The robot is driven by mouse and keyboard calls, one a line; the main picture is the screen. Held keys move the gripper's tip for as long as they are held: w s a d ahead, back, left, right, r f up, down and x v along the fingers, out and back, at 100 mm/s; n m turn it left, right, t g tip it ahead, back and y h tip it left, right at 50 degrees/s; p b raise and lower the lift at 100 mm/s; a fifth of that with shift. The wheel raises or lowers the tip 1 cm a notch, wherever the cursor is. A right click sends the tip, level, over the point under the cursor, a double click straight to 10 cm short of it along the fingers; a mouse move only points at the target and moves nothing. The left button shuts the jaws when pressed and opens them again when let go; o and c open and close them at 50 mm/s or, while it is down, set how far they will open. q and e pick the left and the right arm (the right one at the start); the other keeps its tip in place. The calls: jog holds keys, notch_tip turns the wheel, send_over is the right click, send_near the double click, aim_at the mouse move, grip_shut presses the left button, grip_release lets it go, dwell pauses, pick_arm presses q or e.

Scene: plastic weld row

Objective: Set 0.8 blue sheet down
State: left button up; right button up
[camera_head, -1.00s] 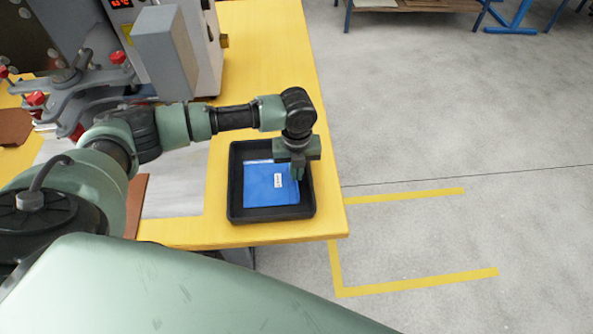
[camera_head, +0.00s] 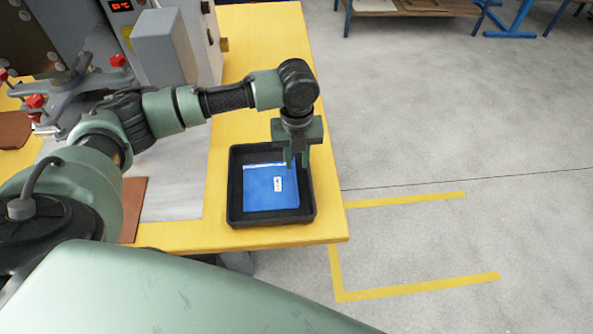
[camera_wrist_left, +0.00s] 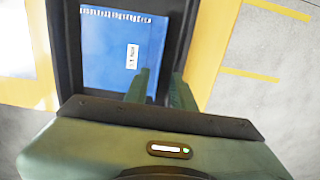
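The blue sheet (camera_head: 262,192), with a small white label, lies flat in the black tray (camera_head: 235,214). In the left wrist view the blue sheet (camera_wrist_left: 105,60) lies inside the tray (camera_wrist_left: 66,60), with pale marks along one edge. My left gripper (camera_head: 296,160) is over the tray's right side, above the sheet's right edge. The label text is too small to read. My right gripper is not in view.
The tray stands near the front right corner of a yellow table (camera_head: 285,235). A grey machine (camera_head: 165,45) with a red display and a clamp with red knobs (camera_head: 70,85) stand at the left. A brown sheet (camera_head: 133,205) lies at the table's front. Right of the table is open floor.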

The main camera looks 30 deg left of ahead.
pick_arm(q)
notch_tip(320, 180, up, 5)
jog(key=shift+f, duration=0.1)
dwell(0.7)
